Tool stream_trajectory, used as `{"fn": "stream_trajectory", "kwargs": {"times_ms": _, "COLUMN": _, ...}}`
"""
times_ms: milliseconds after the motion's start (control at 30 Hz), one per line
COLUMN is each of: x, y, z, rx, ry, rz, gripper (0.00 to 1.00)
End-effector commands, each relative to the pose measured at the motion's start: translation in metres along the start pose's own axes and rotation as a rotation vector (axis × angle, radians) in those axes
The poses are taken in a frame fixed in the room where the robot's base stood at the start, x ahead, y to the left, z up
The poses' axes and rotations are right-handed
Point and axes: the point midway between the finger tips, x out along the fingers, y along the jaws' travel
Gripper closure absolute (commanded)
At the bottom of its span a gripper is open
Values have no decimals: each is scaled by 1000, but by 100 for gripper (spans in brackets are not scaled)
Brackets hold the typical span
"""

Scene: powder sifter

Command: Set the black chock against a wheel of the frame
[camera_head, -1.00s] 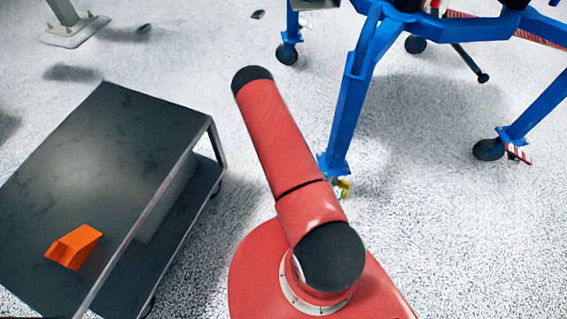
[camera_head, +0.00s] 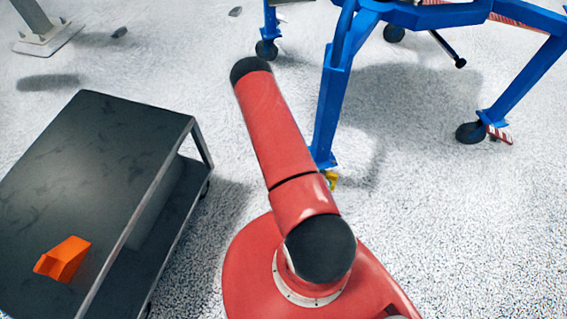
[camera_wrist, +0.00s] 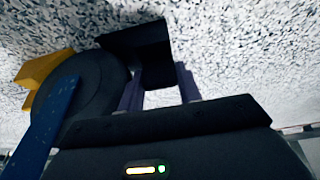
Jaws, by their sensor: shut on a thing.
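My gripper (camera_wrist: 159,88) is shut on the black chock (camera_wrist: 140,40) in the wrist view, just above the pale floor. A dark wheel (camera_wrist: 85,88) of the frame is right beside the chock on its left, with a blue bracket (camera_wrist: 55,118) across it. The chock overlaps the wheel's edge in the picture; I cannot tell if they touch. A yellow chock (camera_wrist: 38,68) sits on the wheel's other side. In the head view the blue frame (camera_head: 330,105) stands beyond my red arm. My arm hides the gripper, the black chock and most of that near wheel there.
A dark-topped cart (camera_head: 100,150) stands at the left with an orange block (camera_head: 63,259) on it. Other frame wheels are at the right (camera_head: 470,132) and at the back (camera_head: 266,50). A red-and-white striped piece (camera_head: 498,134) is by the right wheel. Speckled floor is clear at the right.

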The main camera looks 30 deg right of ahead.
Motion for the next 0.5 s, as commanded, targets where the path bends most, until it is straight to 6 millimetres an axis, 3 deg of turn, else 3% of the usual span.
{"fn": "stream_trajectory", "kwargs": {"times_ms": 233, "x": 0, "y": 2, "z": 0, "rx": 0, "ry": 0, "rz": 2, "gripper": 94}}
{"fn": "stream_trajectory", "kwargs": {"times_ms": 267, "x": 0, "y": 2, "z": 0, "rx": 0, "ry": 0, "rz": 2, "gripper": 62}}
{"fn": "stream_trajectory", "kwargs": {"times_ms": 433, "x": 0, "y": 3, "z": 0, "rx": 1, "ry": 0, "rz": 5, "gripper": 40}}
{"fn": "stream_trajectory", "kwargs": {"times_ms": 500, "x": 0, "y": 4, "z": 0, "rx": 2, "ry": -1, "rz": 7, "gripper": 40}}
